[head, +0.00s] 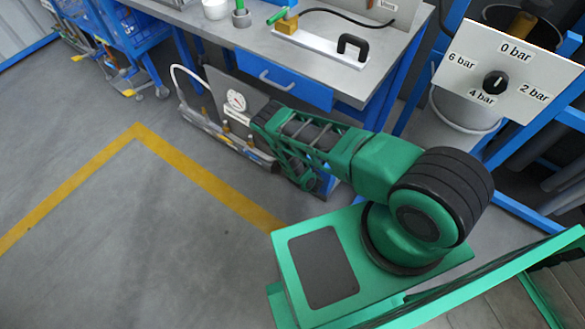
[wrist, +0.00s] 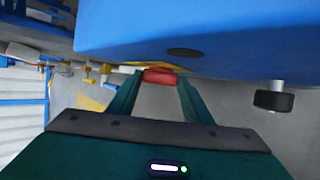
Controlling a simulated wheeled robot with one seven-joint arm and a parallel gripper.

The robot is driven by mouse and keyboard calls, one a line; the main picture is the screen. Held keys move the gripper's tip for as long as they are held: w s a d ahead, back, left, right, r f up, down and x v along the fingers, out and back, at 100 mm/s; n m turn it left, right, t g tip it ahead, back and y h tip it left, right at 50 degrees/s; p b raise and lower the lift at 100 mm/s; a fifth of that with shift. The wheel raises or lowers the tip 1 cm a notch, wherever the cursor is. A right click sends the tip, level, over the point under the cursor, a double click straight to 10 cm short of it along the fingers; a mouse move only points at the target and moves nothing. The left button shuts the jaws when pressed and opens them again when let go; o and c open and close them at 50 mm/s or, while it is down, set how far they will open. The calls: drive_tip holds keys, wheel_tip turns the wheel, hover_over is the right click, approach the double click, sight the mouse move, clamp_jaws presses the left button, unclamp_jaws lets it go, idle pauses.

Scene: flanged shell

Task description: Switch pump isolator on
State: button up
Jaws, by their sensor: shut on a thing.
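In the wrist view a red handle-like piece (wrist: 161,76) sits between the tips of my gripper (wrist: 159,84), below a large blue body (wrist: 200,28). The fingers are shut on this red piece. No label shows on it, so I cannot read whether it is the pump isolator or which position it is in. In the head view my green arm reaches away to the left, low beside the workbench, and its far end is near a plate with a round white gauge (head: 236,101). The red piece is hidden in the head view.
A grey workbench (head: 335,75) with a blue drawer (head: 268,80) stands beyond my arm. A black knob (wrist: 273,99) is right of the fingers. A pressure selector panel (head: 505,70) is at the right. Open floor with a yellow line (head: 200,180) lies left.

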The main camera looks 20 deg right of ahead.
drive_tip(key=shift+d+f+m+t+y, duration=0.2)
drive_tip(key=shift+t+y, duration=0.15)
drive_tip(key=shift+t, duration=0.3)
drive_tip(key=shift+d+f+m+t+y, duration=0.1)
drive_tip(key=shift+m+t+y, duration=0.2)
drive_tip(key=shift+t, duration=0.35)
drive_tip(key=shift+s, duration=0.1)
drive_tip(key=o, duration=1.1)
drive_tip(key=shift+c, duration=0.2)
drive_tip(key=shift+a+f, duration=0.1)
drive_tip(key=shift+s, duration=0.15)
